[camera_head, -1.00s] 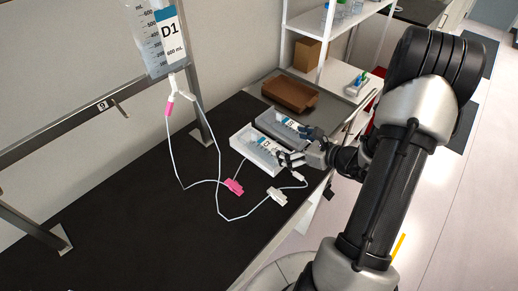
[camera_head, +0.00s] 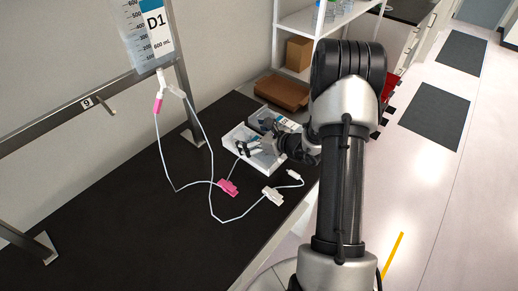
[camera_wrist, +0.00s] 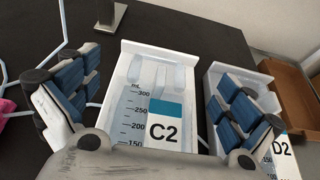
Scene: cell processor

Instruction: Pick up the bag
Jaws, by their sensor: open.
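A clear bag labelled C2 (camera_wrist: 163,128) lies flat in a white tray (camera_wrist: 124,66) in the wrist view. My gripper (camera_wrist: 160,95) is open, with its blue-padded fingers on either side of this tray and nothing between them but the view of the bag. In the head view my gripper (camera_head: 262,146) is over the front white tray (camera_head: 228,138) and hides most of the bag there. A second bag labelled D2 (camera_wrist: 282,147) lies in the neighbouring tray (camera_wrist: 262,84) to the right. A bag labelled D1 (camera_head: 150,30) hangs from the rack.
Thin tubing with a pink clamp (camera_head: 228,187) and a white clamp (camera_head: 273,195) runs from the hanging bag across the black bench (camera_head: 130,220). A brown tray (camera_head: 281,92) and a white shelf (camera_head: 300,22) stand behind. The bench's front left is clear.

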